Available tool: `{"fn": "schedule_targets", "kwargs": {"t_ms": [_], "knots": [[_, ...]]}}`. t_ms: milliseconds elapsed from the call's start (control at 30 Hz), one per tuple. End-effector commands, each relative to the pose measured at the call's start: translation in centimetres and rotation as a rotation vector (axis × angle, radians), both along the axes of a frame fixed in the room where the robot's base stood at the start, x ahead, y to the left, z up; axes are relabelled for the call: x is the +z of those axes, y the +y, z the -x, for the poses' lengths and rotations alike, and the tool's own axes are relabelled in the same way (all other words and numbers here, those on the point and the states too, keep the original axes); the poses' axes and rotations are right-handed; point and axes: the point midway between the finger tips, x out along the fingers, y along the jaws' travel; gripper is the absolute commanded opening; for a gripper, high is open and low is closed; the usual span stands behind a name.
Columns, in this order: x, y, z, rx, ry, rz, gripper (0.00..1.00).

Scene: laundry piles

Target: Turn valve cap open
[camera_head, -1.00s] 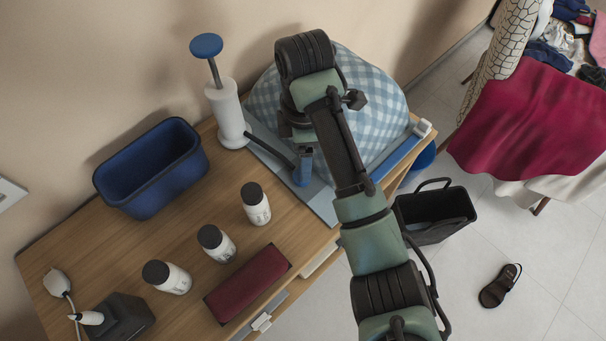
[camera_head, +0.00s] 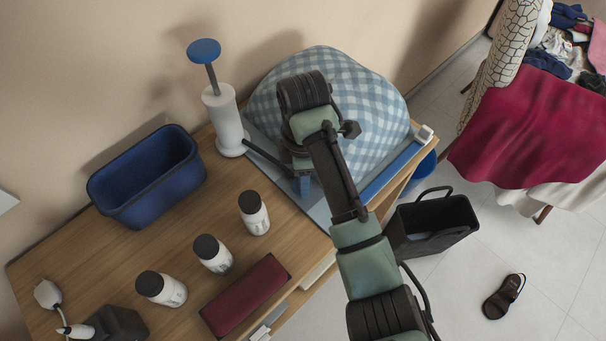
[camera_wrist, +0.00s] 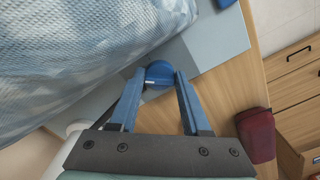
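The valve cap (camera_wrist: 159,73) is a round blue knob with a pale mark, on a flat grey-blue sheet beside the checked bag. It shows in the wrist view between the tips of my two blue fingers; in the head view my arm hides it. My gripper (camera_wrist: 160,78) has its fingers apart, one on each side of the cap. I cannot tell whether they touch it. In the head view my gripper (camera_head: 303,185) points down at the bag's front edge. The bulging blue-and-white checked bag (camera_head: 370,100) lies behind it.
A white pump (camera_head: 226,120) with a blue handle stands left of the bag. A blue bin (camera_head: 145,205), several dark-capped white bottles (camera_head: 254,214) and a red box (camera_head: 245,295) share the wooden table (camera_head: 90,250). A black basket (camera_head: 432,225) stands on the floor.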

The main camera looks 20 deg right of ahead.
Motion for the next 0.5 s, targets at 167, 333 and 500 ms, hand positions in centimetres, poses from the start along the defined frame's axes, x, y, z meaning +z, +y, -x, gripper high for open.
{"fn": "schedule_targets", "kwargs": {"t_ms": [167,333,500], "knots": [[0.02,0.01,0.03,0.000,0.002,-0.001,0.00],[0.05,0.02,0.04,-0.003,0.002,-0.001,0.00],[0.19,0.04,0.10,-0.037,0.004,-0.001,0.00]]}}
